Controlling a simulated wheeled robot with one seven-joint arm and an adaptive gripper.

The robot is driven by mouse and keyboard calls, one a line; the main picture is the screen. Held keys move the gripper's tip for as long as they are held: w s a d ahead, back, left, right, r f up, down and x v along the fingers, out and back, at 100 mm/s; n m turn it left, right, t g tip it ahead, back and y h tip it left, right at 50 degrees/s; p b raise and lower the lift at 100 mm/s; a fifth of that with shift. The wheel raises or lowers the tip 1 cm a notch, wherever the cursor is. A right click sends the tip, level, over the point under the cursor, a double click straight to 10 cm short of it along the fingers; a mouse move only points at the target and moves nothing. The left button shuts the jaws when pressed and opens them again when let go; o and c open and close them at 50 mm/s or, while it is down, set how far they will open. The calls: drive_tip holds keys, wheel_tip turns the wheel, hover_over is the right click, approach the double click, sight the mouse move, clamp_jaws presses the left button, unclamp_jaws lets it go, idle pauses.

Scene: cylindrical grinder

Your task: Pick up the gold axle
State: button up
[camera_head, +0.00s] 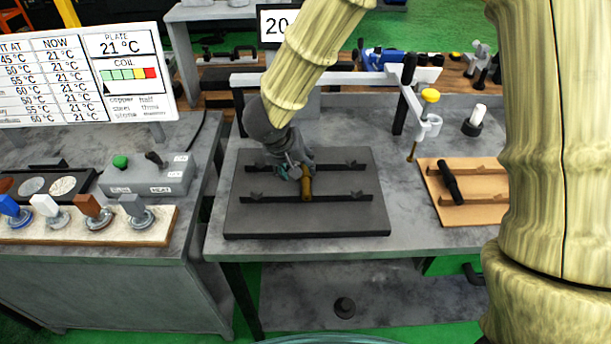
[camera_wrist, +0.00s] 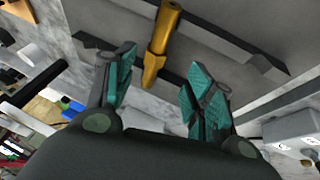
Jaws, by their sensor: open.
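The gold axle (camera_head: 306,188) lies across two dark notched rails on a dark tray (camera_head: 250,222) on the grey bench. In the wrist view the gold axle (camera_wrist: 161,44) shows beyond and between my fingertips, its near end close to them. My gripper (camera_head: 297,172) is over the tray, at the far part of the axle, and hides some of it. In the wrist view my gripper (camera_wrist: 157,75) has its teal-padded fingers apart, with nothing clearly held between them. Whether a finger touches the axle, I cannot tell.
A tan board (camera_head: 432,194) with a black axle (camera_head: 451,182) lies to the right. A control box (camera_head: 150,178) and several handled stamps (camera_head: 90,215) are at left. Bare bench lies between tray and board.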

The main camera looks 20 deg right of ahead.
sight(305, 173)
drive_tip(key=shift+d+p+x, duration=0.15)
drive_tip(key=shift+p+x, duration=0.1)
drive_tip(key=shift+x, duration=1.65)
drive_tip(key=shift+d+p+x, duration=0.15)
drive_tip(key=shift+p+x, duration=0.05)
drive_tip(key=shift+x, duration=1.75)
drive_tip(key=shift+w+r, duration=0.1)
drive_tip(key=shift+r, duration=0.05)
clamp_jaws()
